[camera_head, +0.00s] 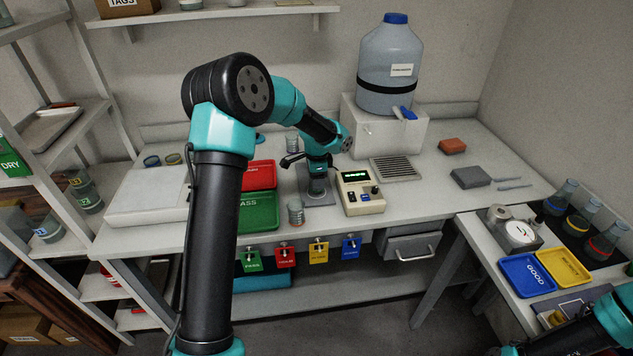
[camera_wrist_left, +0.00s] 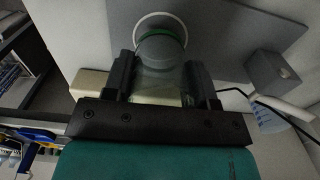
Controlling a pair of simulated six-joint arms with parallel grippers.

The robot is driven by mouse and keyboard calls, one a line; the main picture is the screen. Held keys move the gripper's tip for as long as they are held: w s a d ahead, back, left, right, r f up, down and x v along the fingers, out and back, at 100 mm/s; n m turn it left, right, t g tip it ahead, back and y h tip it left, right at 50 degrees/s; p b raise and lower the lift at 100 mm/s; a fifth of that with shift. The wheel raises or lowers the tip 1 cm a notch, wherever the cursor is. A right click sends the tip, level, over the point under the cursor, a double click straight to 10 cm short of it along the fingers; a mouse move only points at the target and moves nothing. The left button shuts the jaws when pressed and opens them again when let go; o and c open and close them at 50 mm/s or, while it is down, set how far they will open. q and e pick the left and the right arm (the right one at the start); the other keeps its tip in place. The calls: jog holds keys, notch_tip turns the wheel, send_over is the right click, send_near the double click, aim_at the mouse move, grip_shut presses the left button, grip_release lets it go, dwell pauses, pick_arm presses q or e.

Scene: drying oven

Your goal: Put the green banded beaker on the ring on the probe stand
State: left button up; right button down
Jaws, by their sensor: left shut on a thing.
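The green banded beaker (camera_wrist_left: 160,48) is clear glass with a green band near its rim. It is between the two dark fingers of my left gripper (camera_wrist_left: 160,78), which is shut on it. A white ring (camera_wrist_left: 150,16) on the grey plate of the probe stand (camera_wrist_left: 215,30) shows around the beaker's far end in the left wrist view. I cannot tell whether the beaker touches the plate. In the head view my left gripper (camera_head: 317,172) is low over the stand's plate (camera_head: 328,198), and the beaker is partly hidden there. My right gripper is out of the head view.
A meter with a green display (camera_head: 360,192) stands right of the plate. A glass (camera_head: 296,212) stands at its front left, and another (camera_head: 292,142) behind. Red (camera_head: 262,175) and green (camera_head: 258,212) trays lie left.

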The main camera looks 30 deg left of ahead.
pick_arm(q)
jog(key=shift+f, duration=0.7)
jog(key=shift+f, duration=0.1)
jog(key=o, duration=1)
jog(key=shift+c, duration=0.2)
notch_tip(320, 180, up, 12)
